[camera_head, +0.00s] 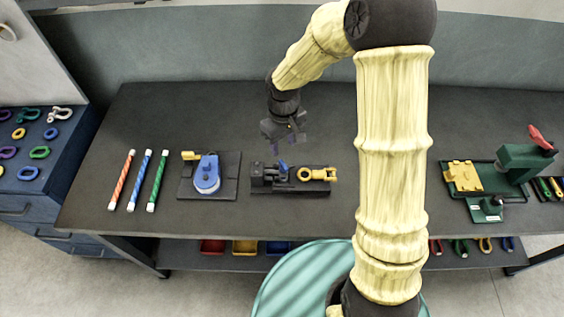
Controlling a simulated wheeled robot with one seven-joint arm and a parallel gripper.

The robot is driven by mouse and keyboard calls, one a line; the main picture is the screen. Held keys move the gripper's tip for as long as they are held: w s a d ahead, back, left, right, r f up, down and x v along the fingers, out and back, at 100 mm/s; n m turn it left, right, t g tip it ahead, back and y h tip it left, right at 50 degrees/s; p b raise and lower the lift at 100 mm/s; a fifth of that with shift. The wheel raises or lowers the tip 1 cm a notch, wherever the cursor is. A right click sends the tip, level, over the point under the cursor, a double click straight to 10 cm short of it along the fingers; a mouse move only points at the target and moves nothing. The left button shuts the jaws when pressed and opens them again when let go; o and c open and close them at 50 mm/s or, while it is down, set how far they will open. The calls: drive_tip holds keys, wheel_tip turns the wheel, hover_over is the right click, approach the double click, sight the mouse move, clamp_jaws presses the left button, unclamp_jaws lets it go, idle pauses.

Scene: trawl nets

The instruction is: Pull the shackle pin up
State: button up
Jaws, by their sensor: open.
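On the dark bench, a black fixture (262,182) holds a yellow shackle (318,174) lying along its right part. A small blue piece (283,166) stands up near the fixture's middle; it may be the shackle pin, but it is too small to be sure. My gripper (284,147) hangs above and just behind the fixture, fingers pointing down, apart from the blue piece. It is open, and I see nothing between its fingers.
Left of the fixture is a blue block on a black plate (228,187), then red, blue and green striped rods (150,180). A green vise-like device (525,160) stands at the right. A blue cabinet (45,160) with coloured rings stands at far left. Bare bench lies behind the fixtures.

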sight(283, 164)
wheel_tip(283, 164, down, 10)
drive_tip(key=shift+f+p, duration=0.25)
drive_tip(key=shift+p, duration=0.5)
drive_tip(key=shift+c, duration=0.2)
